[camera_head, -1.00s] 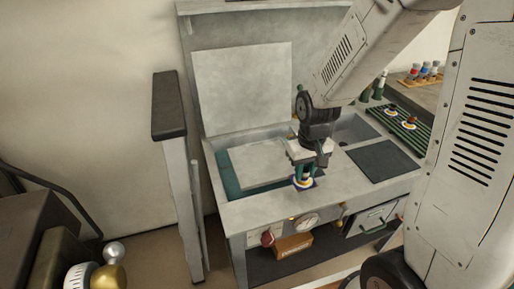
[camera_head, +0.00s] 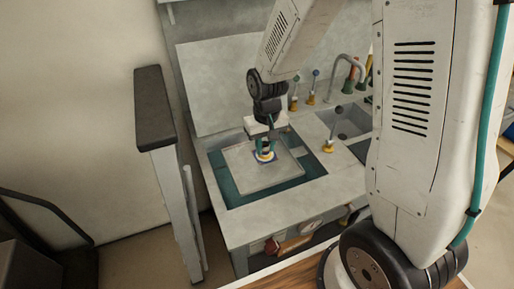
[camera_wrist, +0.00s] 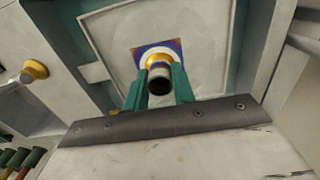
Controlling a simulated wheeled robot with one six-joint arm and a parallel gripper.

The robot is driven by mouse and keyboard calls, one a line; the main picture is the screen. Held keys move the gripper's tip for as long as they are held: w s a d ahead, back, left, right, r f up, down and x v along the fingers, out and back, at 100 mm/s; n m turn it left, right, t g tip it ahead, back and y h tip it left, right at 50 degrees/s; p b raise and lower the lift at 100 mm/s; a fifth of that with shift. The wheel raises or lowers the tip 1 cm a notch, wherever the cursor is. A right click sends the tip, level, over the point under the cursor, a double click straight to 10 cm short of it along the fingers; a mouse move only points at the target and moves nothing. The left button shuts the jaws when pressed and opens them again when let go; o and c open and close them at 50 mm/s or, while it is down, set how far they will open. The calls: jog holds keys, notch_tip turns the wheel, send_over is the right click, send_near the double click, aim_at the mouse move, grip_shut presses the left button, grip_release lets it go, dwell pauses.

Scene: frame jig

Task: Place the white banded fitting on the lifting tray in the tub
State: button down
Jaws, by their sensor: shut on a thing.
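The fitting also shows between the fingers in the wrist view (camera_wrist: 158,72). It is upright over the pale grey lifting tray (camera_head: 245,181), near the middle of the far half. I cannot tell whether its base touches the tray. The tray lies in the teal-walled tub (camera_head: 228,190) and fills most of it in the head view.
A sink basin with a tap (camera_head: 347,62) is to the right of the tub. A yellow-based lever (camera_head: 329,146) stands on the worktop between them. A dark-topped post (camera_head: 155,110) stands left of the bench. A tall grey panel rises behind the tub.

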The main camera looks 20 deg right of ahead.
jog(key=shift+w+a+f, duration=0.2)
jog(key=shift+w+a, duration=0.15)
jog(key=shift+w, duration=0.4)
notch_tip(320, 180, down, 3)
jog(key=shift+s+d+r, duration=0.1)
jog(key=shift+s+r, duration=0.05)
jog(key=shift+r, duration=0.05)
jog(key=shift+f, duration=0.35)
jog(key=c, duration=1.2)
grip_release()
jog(key=shift+f, duration=0.15)
jog(key=shift+o, duration=0.2)
